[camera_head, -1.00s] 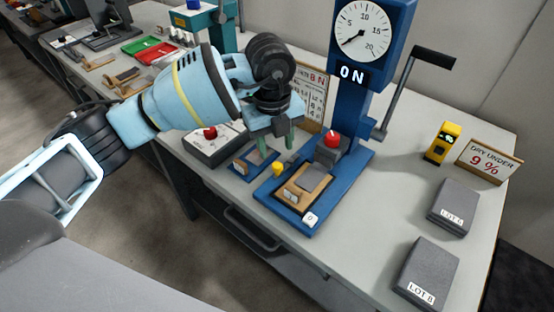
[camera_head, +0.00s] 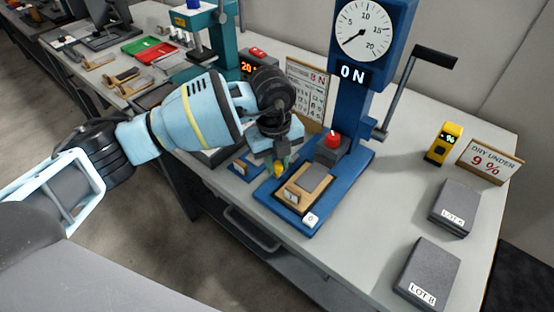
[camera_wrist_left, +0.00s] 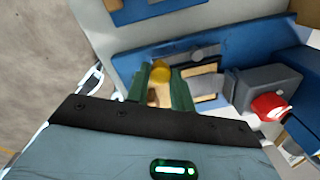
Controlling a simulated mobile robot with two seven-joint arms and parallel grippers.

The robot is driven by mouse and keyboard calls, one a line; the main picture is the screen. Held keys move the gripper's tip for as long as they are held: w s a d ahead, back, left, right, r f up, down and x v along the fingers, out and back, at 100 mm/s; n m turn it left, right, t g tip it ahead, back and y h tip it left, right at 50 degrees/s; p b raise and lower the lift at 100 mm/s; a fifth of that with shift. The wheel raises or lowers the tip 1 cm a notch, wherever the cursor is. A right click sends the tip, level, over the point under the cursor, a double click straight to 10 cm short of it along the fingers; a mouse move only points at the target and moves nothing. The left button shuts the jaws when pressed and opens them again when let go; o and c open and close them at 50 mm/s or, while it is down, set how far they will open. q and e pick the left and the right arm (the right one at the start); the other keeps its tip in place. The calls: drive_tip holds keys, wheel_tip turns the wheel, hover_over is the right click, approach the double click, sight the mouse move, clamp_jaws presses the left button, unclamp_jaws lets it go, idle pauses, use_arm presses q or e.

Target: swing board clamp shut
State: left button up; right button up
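The blue press stand (camera_head: 350,110) holds a wooden board (camera_head: 295,193) with a grey pad (camera_head: 314,178) in its base fixture. The clamp's yellow knob (camera_head: 279,169) sits at the fixture's left rear corner. My left gripper (camera_head: 278,163) is at that knob, its green fingers pointing down. In the left wrist view the yellow knob (camera_wrist_left: 160,70) shows between the tips of the two parted fingers; contact with it cannot be made out. The clamp's arm is mostly hidden by the fingers. My right gripper is not in view.
The press crank (camera_head: 420,75) juts right. A small blue plate (camera_head: 243,168) lies left. Grey blocks LOT A (camera_head: 454,207) and LOT B (camera_head: 428,272), a yellow meter (camera_head: 444,143) and a sign (camera_head: 490,163) are farther right.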

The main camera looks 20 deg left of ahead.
use_arm(q)
clamp_jaws()
